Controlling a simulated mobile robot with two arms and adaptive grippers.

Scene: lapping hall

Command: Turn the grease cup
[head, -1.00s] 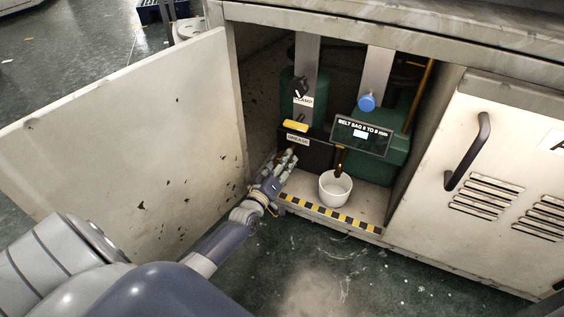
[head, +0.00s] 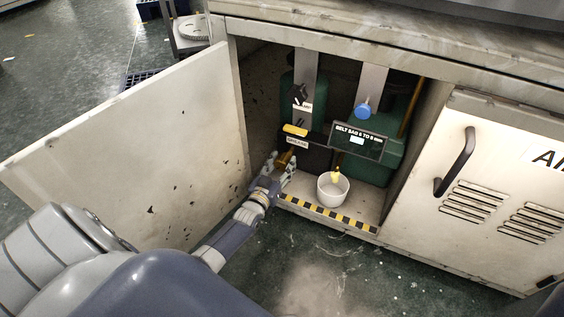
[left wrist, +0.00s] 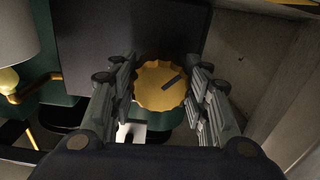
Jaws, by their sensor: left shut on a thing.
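The grease cup (left wrist: 160,86) is a round yellow knob with a scalloped rim and a dark line mark on its face. In the head view a little of its yellow (head: 284,159) shows below the GREASE label (head: 297,142), partly hidden by my fingers. My left gripper (head: 280,167) is inside the open cabinet's left side, with its fingers closed around the cup; in the left wrist view the fingers (left wrist: 160,98) stand on both sides of it. My right gripper is not in view.
The open cabinet door (head: 130,150) stands left of my arm. A white pot (head: 332,191) sits beneath a yellow-tipped spout to the right of the gripper. A striped edge (head: 325,213) borders the cabinet floor. A blue knob (head: 362,111) and a belt sag sign (head: 357,141) are higher up.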

